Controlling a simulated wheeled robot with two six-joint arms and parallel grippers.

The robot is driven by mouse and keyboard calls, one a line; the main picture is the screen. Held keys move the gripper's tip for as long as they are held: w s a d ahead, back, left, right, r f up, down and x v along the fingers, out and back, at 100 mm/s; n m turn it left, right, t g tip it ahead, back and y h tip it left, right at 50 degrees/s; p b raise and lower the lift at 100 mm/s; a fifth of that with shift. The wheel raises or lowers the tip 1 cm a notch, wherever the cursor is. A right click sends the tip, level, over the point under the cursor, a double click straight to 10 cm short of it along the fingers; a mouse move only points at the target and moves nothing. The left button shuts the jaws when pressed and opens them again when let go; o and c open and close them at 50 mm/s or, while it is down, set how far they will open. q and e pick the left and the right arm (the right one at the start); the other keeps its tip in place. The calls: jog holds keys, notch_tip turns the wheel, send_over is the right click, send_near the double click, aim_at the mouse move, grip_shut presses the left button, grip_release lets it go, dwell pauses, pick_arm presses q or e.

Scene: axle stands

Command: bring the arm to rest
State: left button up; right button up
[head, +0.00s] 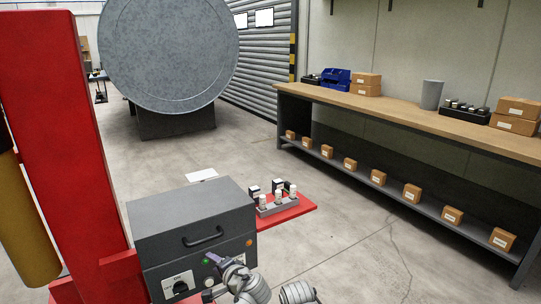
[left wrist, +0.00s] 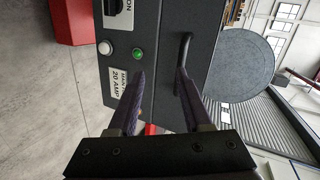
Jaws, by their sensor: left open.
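My left gripper (head: 218,262) is at the bottom of the head view, in front of the lower front face of a grey metal box (head: 190,215). In the left wrist view its two dark fingers (left wrist: 160,92) are apart, with nothing held between them. The box's black handle (left wrist: 184,50) shows just beyond the right-hand finger; I cannot tell whether they touch. A lit green lamp (left wrist: 137,54) and a white button (left wrist: 105,48) sit beyond the left-hand finger. A rotary knob (head: 180,287) is at the box's lower left. My right gripper is not seen.
A red post (head: 65,130) stands close at left. A red shelf (head: 292,211) with small bottles juts out right of the box. A wooden workbench (head: 400,105) with cartons runs along the right wall. A big grey drum (head: 168,55) stands behind. The floor between is clear.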

pick_arm(q)
jog(key=s+d+r+n+g+h+p, duration=0.1)
jog(key=s+d+n+g+h+p, duration=0.1)
jog(key=s+d+g+p, duration=0.3)
jog(key=s+d+r+n+g+h+p, duration=0.1)
jog(key=s+d+g+h+p, duration=0.4)
jog(key=s, duration=0.7)
jog(key=d+n+p, duration=0.1)
jog(key=d+p, duration=0.1)
jog(key=shift+s+d+r+g+p, duration=0.2)
jog(key=shift+d+g+p, duration=0.05)
jog(key=shift+g+p, duration=0.05)
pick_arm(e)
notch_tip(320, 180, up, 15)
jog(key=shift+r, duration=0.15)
